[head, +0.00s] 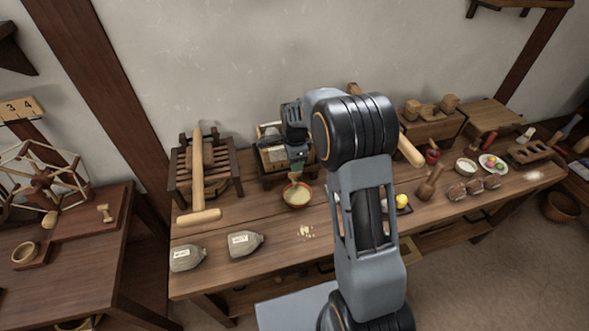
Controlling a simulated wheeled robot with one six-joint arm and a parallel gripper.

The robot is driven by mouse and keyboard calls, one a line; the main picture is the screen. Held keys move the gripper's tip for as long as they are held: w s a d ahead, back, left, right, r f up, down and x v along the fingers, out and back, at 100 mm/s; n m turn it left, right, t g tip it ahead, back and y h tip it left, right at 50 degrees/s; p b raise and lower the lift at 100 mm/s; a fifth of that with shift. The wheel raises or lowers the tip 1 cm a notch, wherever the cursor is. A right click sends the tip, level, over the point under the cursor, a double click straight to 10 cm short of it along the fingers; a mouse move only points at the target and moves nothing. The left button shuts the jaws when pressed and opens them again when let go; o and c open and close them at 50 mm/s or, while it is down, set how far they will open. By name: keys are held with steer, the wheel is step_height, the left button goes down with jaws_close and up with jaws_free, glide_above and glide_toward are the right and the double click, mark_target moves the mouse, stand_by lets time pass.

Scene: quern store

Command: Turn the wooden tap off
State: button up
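My gripper (296,158) points down in front of a wooden box-like stand (272,157) at the back of the workbench. A small wooden piece (294,177) shows just below the gripper, over a reddish-brown bowl (297,198) with pale yellowish contents. This piece may be part of the wooden tap, but it is too small to be sure. My gripper and wrist hide much of the stand's front. I cannot tell whether the fingers are open or shut, or whether they touch the piece.
A slatted wooden rack (225,176) with a long-handled mallet (197,190) stands left of the bowl. Two labelled grey sacks (187,257) (245,243) lie at the front left. Pale crumbs (306,231) lie before the bowl. A wooden pestle-like tool (430,184) stands right of my arm.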

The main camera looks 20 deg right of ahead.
step_height(320, 180, up, 9)
steer(key=shift+r, duration=0.2)
stand_by(0.6)
steer(key=s+r+n+t+p, duration=0.1)
steer(key=s+r+n, duration=0.1)
steer(key=s+n, duration=0.7)
steer(key=s+a+r+n+t+p, duration=0.1)
steer(key=s+r+n+t, duration=0.1)
steer(key=s+n, duration=0.7)
steer(key=shift+s+r+t, duration=0.3)
steer(key=shift+s+r, duration=0.25)
steer(key=shift+s, duration=2.15)
steer(key=shift+a, duration=0.1)
